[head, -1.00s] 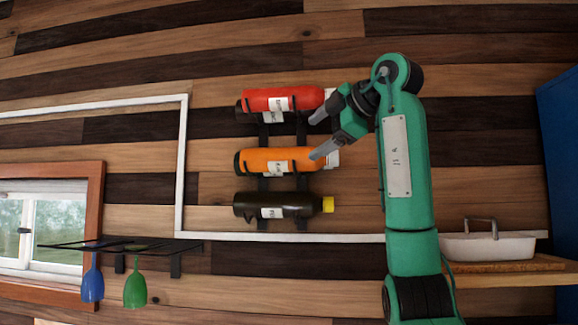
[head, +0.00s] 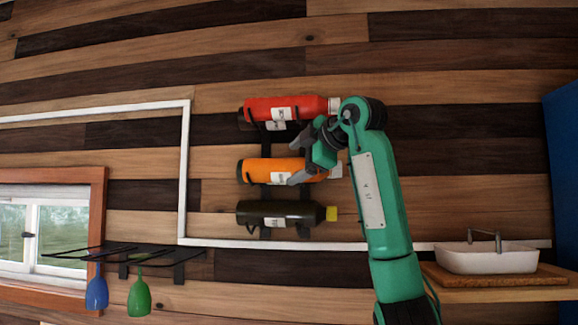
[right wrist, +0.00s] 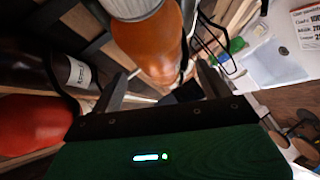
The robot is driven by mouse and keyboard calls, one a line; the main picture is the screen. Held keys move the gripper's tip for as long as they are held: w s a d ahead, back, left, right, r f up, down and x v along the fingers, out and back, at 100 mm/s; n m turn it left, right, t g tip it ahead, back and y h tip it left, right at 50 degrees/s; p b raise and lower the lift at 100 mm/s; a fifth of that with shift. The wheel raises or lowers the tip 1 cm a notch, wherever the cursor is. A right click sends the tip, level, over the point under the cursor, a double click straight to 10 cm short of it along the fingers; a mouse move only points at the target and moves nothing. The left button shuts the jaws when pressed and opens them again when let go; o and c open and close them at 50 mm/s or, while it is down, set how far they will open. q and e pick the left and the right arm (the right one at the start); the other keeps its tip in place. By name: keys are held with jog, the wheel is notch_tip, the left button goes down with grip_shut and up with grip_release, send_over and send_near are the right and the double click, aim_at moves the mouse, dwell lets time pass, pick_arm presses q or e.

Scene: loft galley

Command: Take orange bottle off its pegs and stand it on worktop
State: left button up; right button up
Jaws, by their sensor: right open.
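The orange bottle (head: 256,169) lies on its side on the middle pegs of a wall rack, its neck end toward the right. My right gripper (head: 291,162) is open, with one finger above the bottle and the other at its lower part, near the neck end. The right wrist view shows the orange bottle (right wrist: 150,42) ahead of the open fingers (right wrist: 163,88), its shoulder reaching toward the gap. I cannot tell whether the fingers touch it. My left gripper is not in view.
A red bottle (head: 300,105) lies above and a dark, yellow-capped bottle (head: 280,213) below. A black rack (head: 150,250) with hanging blue (head: 97,292) and green (head: 139,297) glasses is lower left. A white basin (head: 485,262) stands on a wooden board at right.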

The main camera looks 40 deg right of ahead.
aim_at(291, 162)
jog(key=p+x, duration=0.2)
jog(key=x, duration=0.1)
jog(key=shift+w+r, duration=0.1)
jog(key=shift+w, duration=0.15)
jog(key=shift+w+d+f, duration=0.1)
jog(key=shift+w+f, duration=0.15)
jog(key=shift+w, duration=0.2)
jog(key=shift+s, duration=0.1)
jog(key=shift+c, duration=0.5)
jog(key=c, duration=1.3)
jog(key=shift+r, duration=0.25)
